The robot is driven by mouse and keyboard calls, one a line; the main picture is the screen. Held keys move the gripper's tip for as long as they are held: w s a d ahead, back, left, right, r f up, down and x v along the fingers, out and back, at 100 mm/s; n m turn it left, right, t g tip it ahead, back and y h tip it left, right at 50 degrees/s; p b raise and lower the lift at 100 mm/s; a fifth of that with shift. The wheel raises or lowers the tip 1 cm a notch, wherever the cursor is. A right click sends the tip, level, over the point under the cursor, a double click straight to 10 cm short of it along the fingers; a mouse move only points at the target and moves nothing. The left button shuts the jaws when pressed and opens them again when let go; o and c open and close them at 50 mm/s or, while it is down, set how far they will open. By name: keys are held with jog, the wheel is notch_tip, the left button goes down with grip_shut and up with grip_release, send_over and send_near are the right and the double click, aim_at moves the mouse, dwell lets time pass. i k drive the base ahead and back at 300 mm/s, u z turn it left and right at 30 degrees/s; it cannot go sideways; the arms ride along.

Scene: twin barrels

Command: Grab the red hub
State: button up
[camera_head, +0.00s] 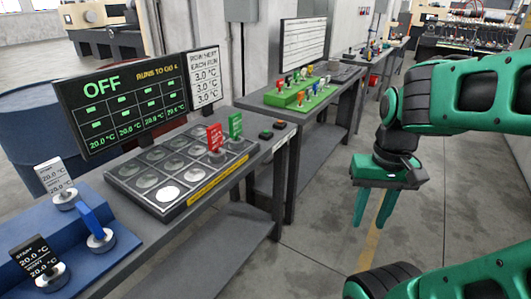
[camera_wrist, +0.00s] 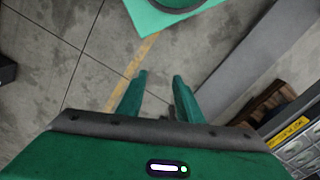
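The red hub (camera_head: 214,138) shows in the head view as an upright red tag with pale print, standing at the right part of a grey tray (camera_head: 150,205) with round wells. My gripper (camera_head: 370,222) is off to the right of the bench, over the floor, fingers pointing down. It also shows in the wrist view (camera_wrist: 160,76), with its two fingers apart and only floor between them. The red hub is not in the wrist view.
A blue stand (camera_head: 115,255) at the left holds white, blue and black tagged hubs. A dark screen (camera_head: 125,105) reading OFF stands behind the tray. A second bench carries a green block (camera_head: 300,95) with several coloured pieces. The floor (camera_head: 320,240) beside the bench is clear.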

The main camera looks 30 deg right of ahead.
aim_at(217, 155)
jog(key=z, duration=0.8)
jog(key=k, duration=1)
jog(key=z, duration=0.8)
jog(key=k, duration=0.25)
jog(key=u, duration=0.2)
jog(key=i, duration=1.05)
jog(key=u, duration=0.5)
jog(key=i, duration=0.7)
jog(key=z, duration=0.2)
